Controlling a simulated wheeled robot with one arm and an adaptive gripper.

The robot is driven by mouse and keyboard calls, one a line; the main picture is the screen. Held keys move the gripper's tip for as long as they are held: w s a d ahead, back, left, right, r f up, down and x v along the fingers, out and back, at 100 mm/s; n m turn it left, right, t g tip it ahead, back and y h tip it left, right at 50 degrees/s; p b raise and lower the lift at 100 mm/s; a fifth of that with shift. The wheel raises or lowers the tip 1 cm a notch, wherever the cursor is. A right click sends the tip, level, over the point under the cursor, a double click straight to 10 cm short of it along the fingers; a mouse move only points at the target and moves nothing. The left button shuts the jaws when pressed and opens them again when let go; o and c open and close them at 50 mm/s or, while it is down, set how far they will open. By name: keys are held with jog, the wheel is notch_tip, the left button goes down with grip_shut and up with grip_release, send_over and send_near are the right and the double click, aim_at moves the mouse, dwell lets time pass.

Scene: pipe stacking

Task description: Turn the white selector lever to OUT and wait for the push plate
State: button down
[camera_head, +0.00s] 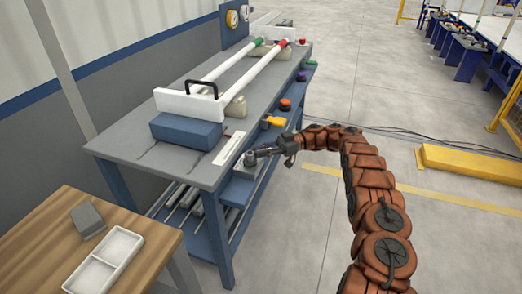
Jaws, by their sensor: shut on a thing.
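My gripper (257,154) reaches in from the right to the front edge of the bench. It is shut at a small grey round selector (249,160) on the bench's front side. The white lever itself is mostly hidden by the fingers, and its setting is too small to read. A white label strip (229,147) lies on the bench top just left of it. An upright white plate with a black handle (188,103), which looks like the push plate, stands behind a blue block (186,131) at the near end of two long white pipes (226,66).
The blue-legged bench (130,142) has coloured knobs (285,104) and a yellow handle (273,121) along its front side. A wooden table (52,223) with a white tray (104,259) stands at lower left. Open floor lies right of the bench, with a yellow barrier (470,162) beyond.

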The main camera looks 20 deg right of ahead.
jog(key=shift+a+r, duration=0.1)
jog(key=shift+a, duration=0.2)
jog(key=c, duration=1.1)
grip_release()
jog(key=shift+a, duration=0.1)
jog(key=shift+c, duration=0.2)
jog(key=shift+d, duration=0.3)
notch_tip(320, 180, up, 10)
jog(key=shift+f, duration=0.15)
